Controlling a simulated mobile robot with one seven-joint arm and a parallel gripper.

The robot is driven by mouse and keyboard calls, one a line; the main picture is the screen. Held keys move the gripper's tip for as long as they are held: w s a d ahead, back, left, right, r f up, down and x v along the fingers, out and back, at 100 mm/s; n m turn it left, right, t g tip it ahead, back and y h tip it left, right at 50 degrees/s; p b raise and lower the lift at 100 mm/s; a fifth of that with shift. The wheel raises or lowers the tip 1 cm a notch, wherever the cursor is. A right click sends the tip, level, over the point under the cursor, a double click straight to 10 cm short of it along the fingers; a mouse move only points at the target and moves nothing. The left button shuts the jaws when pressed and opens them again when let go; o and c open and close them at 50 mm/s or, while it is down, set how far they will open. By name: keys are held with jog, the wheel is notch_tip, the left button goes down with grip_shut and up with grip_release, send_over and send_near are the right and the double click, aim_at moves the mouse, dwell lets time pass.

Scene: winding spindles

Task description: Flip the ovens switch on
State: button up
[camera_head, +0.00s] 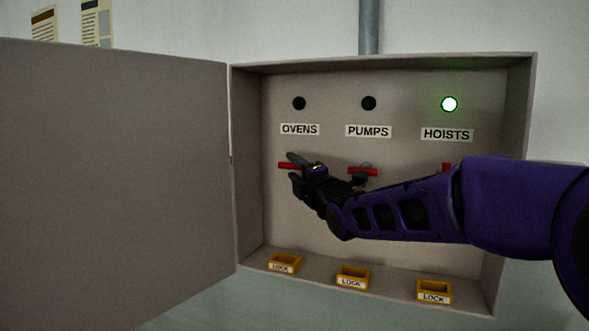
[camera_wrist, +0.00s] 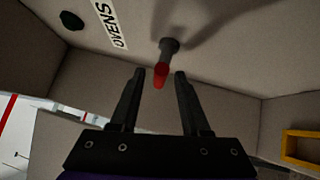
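The ovens switch is a red lever below the OVENS label (camera_head: 299,129) in the open panel box; its red end (camera_head: 286,165) shows left of my gripper. In the wrist view the red lever (camera_wrist: 161,74) sticks out from a dark mount, just beyond and between my fingertips. My gripper (camera_head: 293,167) is at this switch, with its two fingers apart. In the wrist view my gripper (camera_wrist: 160,75) is open, and I see no contact with the lever. The ovens lamp (camera_head: 299,103) is dark.
The pumps lever (camera_head: 363,172) is close to the right of my gripper. The hoists lever (camera_head: 446,167) is partly hidden by my arm; the hoists lamp (camera_head: 449,104) glows green. Yellow LOCK holders (camera_head: 284,263) line the box floor. The open door (camera_head: 115,185) stands left.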

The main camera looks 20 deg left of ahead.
grip_shut()
jog(key=shift+f+b, duration=0.15)
jog(key=shift+b, duration=0.2)
jog(key=shift+a+f+m+t+h+b, duration=0.1)
jog(key=shift+a+m+t+h+b, duration=0.15)
jog(key=shift+m+t+h+b, duration=2.75)
jog(key=shift+a+f+m+t+h+b, duration=0.25)
jog(key=shift+m+t+h, duration=0.5)
jog(key=shift+m+h, duration=4.7)
jog(key=shift+a+m+t+h+b, duration=0.3)
jog(key=shift+m+t+h+b, duration=1.35)
jog(key=shift+m, duration=5.6)
jog(key=shift+o, duration=0.7)
grip_release()
